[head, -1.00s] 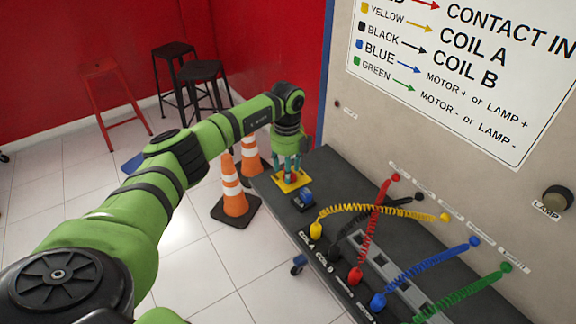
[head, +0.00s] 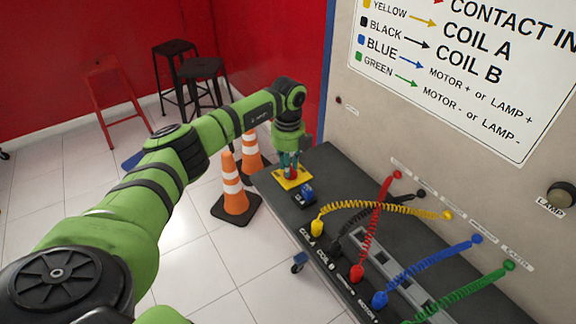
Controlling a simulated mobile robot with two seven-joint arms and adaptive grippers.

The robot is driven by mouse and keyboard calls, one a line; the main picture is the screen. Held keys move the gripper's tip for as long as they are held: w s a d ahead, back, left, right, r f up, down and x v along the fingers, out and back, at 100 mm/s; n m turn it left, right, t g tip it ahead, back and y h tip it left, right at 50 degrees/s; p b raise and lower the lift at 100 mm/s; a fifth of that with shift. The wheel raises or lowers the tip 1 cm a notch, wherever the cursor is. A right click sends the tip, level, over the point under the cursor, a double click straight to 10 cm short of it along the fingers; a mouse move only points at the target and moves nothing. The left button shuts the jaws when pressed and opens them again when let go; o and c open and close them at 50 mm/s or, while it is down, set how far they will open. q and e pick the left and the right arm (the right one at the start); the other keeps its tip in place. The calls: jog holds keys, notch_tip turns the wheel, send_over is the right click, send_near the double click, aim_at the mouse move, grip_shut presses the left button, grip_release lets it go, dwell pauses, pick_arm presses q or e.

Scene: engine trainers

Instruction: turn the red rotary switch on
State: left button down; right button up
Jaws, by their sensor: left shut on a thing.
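The red rotary switch (head: 291,174) sits on a yellow plate (head: 292,182) at the far left end of the dark bench top. My left gripper (head: 289,165) points down over it, with its fingers shut on the red knob. The fingers hide part of the knob, and I cannot read its angle. My right gripper is not in view.
A blue switch (head: 307,192) stands close to the yellow plate on the bench (head: 340,172). Coiled yellow, black, red, blue and green cables run from the bench to the panel (head: 400,125). Orange cones (head: 236,190) stand on the floor beside the bench.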

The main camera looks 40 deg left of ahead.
pick_arm(q)
jog(key=m+b, duration=0.1)
jog(key=m, duration=0.2)
jog(key=shift+w+m, duration=0.1)
jog(key=shift+m, duration=0.2)
jog(key=m+b, duration=0.2)
jog(key=m, duration=0.2)
jog(key=shift+w+m, duration=0.15)
jog(key=shift+m, duration=0.15)
jog(key=m+b, duration=0.1)
jog(key=m, duration=0.3)
jog(key=shift+w+d, duration=0.1)
jog(key=shift+d+m, duration=0.1)
jog(key=shift+m, duration=1.7)
jog(key=shift+b, duration=0.3)
jog(key=c, duration=1)
grip_release()
jog(key=shift+c, duration=0.2)
